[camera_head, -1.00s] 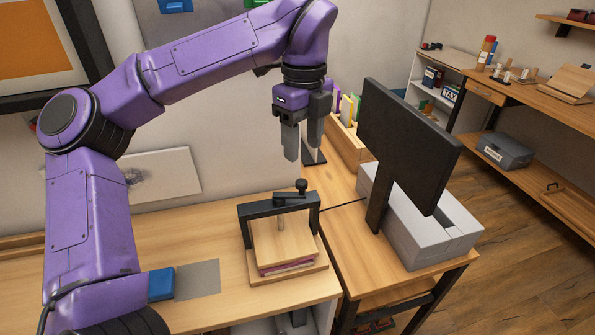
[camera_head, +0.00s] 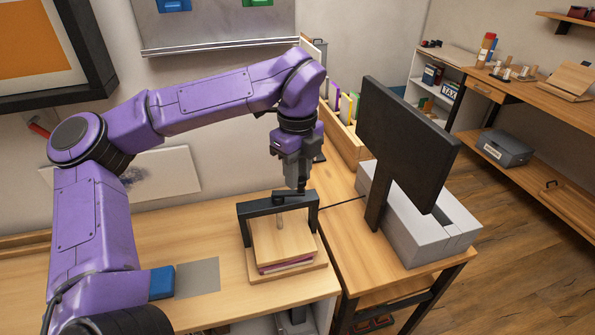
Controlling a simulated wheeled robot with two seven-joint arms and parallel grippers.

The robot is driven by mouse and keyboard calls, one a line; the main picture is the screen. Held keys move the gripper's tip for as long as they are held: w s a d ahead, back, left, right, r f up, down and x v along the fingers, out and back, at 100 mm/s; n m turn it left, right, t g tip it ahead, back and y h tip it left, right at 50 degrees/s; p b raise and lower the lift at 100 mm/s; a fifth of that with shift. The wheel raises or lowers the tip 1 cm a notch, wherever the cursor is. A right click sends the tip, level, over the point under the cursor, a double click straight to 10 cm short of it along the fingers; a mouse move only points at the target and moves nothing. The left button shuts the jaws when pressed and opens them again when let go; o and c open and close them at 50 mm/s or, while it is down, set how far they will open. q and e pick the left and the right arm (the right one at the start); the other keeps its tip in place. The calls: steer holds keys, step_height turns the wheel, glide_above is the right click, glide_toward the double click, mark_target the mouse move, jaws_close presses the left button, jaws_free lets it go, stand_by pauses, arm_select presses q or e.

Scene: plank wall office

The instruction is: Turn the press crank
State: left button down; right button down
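The press (camera_head: 243,228) stands on the wooden desk, a black frame over a wooden plate with pinkish sheets under it and a wooden base below. Its crank (camera_head: 284,197) is a short black arm on top of the frame, with its knob end toward the right. My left gripper (camera_head: 298,180) points down right over the knob end, with its fingertips at the knob's height. The fingers hide most of the knob, so I cannot tell whether they are closed on it. My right gripper is out of view.
A black monitor (camera_head: 408,140) and a grey box (camera_head: 425,228) stand close on the right. A wooden organizer (camera_head: 345,138) with folders is behind. A blue block (camera_head: 161,282) and a grey sheet (camera_head: 197,277) lie left of the press.

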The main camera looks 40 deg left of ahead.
arm_select(q)
steer(key=shift+s+d, duration=0.1)
steer(key=shift+d, duration=0.15)
steer(key=shift+s+d, duration=0.1)
steer(key=shift+s, duration=0.05)
steer(key=shift+s+d+f+m+p, duration=0.15)
steer(key=shift+s+m+p, duration=0.35)
steer(key=shift+m, duration=1.05)
steer(key=shift+s+d+r+m+p, duration=0.1)
steer(key=shift+s+m+p, duration=0.15)
steer(key=shift+s+m, duration=0.95)
steer(key=shift+s+d+f+m+p, duration=0.15)
steer(key=shift+m+p, duration=0.2)
steer(key=shift+m, duration=1.6)
steer(key=c, duration=0.9)
jaws_free()
steer(key=shift+d+r, duration=0.15)
